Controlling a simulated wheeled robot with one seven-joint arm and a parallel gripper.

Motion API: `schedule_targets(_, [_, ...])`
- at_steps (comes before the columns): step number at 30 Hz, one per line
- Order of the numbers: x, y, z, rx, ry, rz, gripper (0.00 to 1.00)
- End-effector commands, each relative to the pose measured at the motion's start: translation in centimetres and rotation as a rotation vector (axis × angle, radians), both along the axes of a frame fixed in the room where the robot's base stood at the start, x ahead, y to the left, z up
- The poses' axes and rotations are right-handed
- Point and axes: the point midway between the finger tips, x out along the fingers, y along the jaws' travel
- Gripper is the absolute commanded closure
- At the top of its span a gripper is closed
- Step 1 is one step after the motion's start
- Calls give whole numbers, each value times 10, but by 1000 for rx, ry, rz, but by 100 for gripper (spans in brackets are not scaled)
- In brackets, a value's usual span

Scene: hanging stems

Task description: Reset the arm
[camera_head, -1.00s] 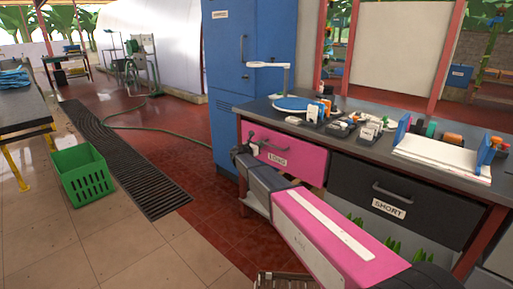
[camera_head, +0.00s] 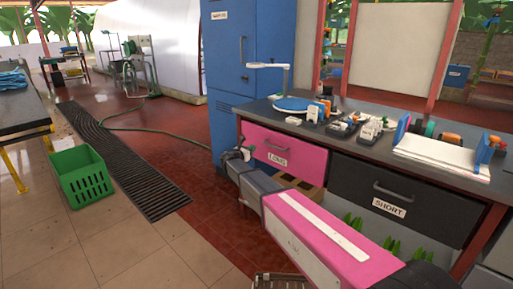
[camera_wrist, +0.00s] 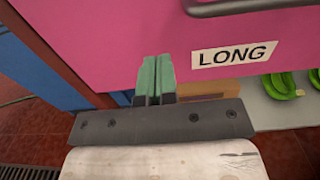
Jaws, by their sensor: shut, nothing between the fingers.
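My gripper (camera_head: 245,152) is in front of the left part of the pink drawer marked LONG (camera_head: 312,160). In the wrist view my gripper (camera_wrist: 155,75) has its two green fingers together and empty. They stand before the lower part of the pink drawer front (camera_wrist: 115,50), left of its label and below its handle (camera_wrist: 250,5). I cannot tell whether the fingertips touch the drawer front. My arm reaches in from the lower right of the head view.
A dark drawer marked SHORT (camera_head: 400,195) is to the right, under a bench (camera_head: 370,155) with trays and tools. A blue cabinet (camera_head: 240,70) stands behind to the left. A green crate (camera_head: 82,178) sits on the floor. Open floor lies left of the bench.

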Motion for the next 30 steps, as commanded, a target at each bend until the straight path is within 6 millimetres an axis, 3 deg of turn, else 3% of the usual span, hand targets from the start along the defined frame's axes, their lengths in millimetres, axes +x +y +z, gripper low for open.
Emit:
schedule_targets(6, [-36, 27, 1, 0, 0, 2, 100])
schedule_targets(12, [-53, 41, 0, 0, 0, 1, 100])
schedule_targets(17, [-61, 28, -4, 42, 2, -20, 100])
schedule_targets(20, [-72, -9, -14, 153, 3, -73, 100])
schedule_targets(23, [-92, -63, -32, 336, -3, -169, 100])
schedule_targets(30, [-171, -193, -82, 864, -88, -528, 100])
